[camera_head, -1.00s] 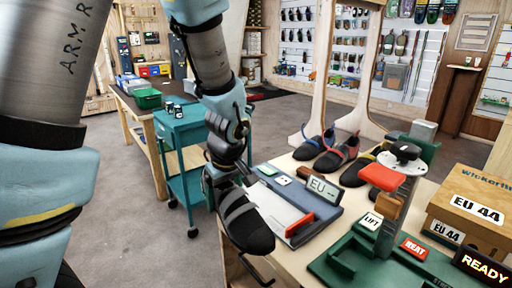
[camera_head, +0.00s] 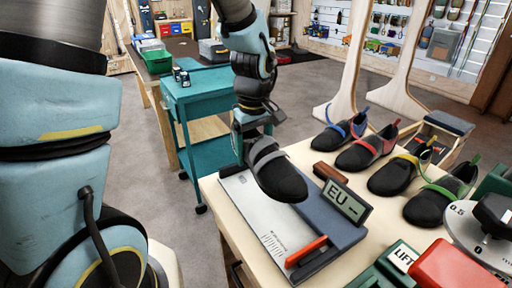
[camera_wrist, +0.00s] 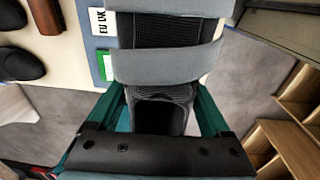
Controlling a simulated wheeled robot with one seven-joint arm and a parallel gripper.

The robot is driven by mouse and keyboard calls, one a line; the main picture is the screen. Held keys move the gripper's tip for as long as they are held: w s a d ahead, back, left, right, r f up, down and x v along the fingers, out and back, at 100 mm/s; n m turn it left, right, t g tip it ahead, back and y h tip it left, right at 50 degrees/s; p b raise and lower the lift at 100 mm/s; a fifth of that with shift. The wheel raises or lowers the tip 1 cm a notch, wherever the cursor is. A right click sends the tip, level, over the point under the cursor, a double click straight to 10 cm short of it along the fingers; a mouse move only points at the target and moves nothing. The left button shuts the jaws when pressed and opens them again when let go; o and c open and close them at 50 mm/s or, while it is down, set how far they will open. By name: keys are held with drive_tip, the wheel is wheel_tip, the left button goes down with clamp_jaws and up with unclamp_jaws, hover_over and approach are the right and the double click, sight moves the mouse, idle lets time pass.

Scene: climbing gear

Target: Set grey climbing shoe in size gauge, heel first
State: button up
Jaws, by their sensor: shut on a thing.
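The grey climbing shoe (camera_head: 277,177), with a black toe and grey straps, hangs over the size gauge (camera_head: 262,222), toe towards the display. My gripper (camera_head: 250,125) is shut on the shoe's heel end. In the wrist view, the teal fingers of my gripper (camera_wrist: 160,105) flank the heel, and the shoe's grey straps (camera_wrist: 165,62) show beyond it. The gauge has a pale plate with scale marks, a red slider (camera_head: 306,252) and a display (camera_head: 346,201) reading EU and a dash. I cannot tell whether the shoe touches the gauge.
Several dark shoes with coloured straps, one of them blue-strapped (camera_head: 340,133), stand behind the gauge. A red block (camera_head: 455,266), a LIFT sign (camera_head: 403,257) and a round dial (camera_head: 478,240) are at the right. A teal trolley (camera_head: 205,95) stands behind left.

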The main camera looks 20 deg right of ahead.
sight(254, 193)
drive_tip(key=shift+f+b, duration=4.15)
drive_tip(key=shift+f, duration=1.35)
drive_tip(key=shift+f, duration=0.25)
drive_tip(key=o, duration=1.4)
drive_tip(key=r, duration=1)
drive_tip(key=shift+s+a+r, duration=0.2)
drive_tip(key=shift+s+r, duration=0.15)
drive_tip(key=shift+r, duration=0.05)
drive_tip(key=a+m+p, duration=0.1)
drive_tip(key=a, duration=0.7)
drive_tip(key=w+a+f+m+p, duration=0.1)
drive_tip(key=a, duration=0.7)
drive_tip(key=w+a+m, duration=0.1)
drive_tip(key=a, duration=0.8)
drive_tip(key=shift+f+t+p, duration=0.3)
drive_tip(key=shift+t+p, duration=0.1)
